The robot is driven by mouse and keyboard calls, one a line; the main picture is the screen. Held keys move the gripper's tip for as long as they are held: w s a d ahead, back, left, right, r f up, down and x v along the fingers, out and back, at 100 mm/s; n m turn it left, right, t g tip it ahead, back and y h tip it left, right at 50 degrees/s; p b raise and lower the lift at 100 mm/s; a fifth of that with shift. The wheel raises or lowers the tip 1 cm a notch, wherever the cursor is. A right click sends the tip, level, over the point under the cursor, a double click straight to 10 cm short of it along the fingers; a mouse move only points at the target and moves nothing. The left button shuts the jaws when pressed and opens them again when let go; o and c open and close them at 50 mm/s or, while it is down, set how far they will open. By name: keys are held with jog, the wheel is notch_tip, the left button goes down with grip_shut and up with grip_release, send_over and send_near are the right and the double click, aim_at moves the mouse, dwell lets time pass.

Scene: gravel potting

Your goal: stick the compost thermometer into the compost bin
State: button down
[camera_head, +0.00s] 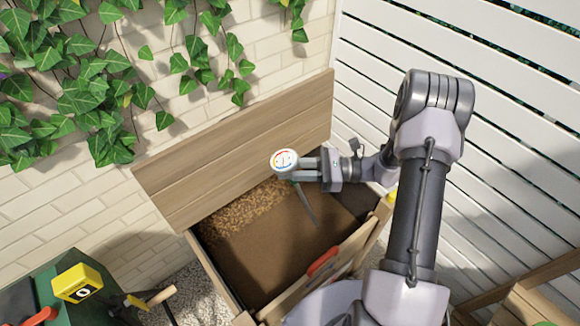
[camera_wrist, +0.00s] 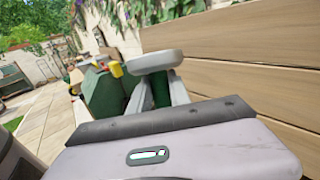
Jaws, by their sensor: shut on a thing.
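The compost thermometer (camera_head: 284,161) has a round white dial with coloured marks and a long thin dark probe. My gripper (camera_head: 304,168) is shut on it just below the dial, with the probe slanting down and a little to the right. The compost bin (camera_head: 214,274) is a wooden box with its lid (camera_head: 240,142) raised against the wall. Brown compost (camera_head: 262,245) fills it. The probe is over the compost; I cannot tell whether its tip touches. In the wrist view the dial (camera_wrist: 155,62) shows edge-on between the fingers.
A red-handled tool (camera_head: 323,262) lies at the bin's front edge. A green box with a yellow device (camera_head: 82,283) stands at lower left. A brick wall with ivy is behind, and a white slatted fence (camera_head: 500,120) is on the right.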

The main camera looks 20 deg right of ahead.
notch_tip(320, 180, down, 14)
jog(key=b, duration=0.9)
dwell(0.9)
jog(key=shift+r, duration=0.2)
jog(key=shift+r+p, duration=8.15)
jog(key=shift+r, duration=4)
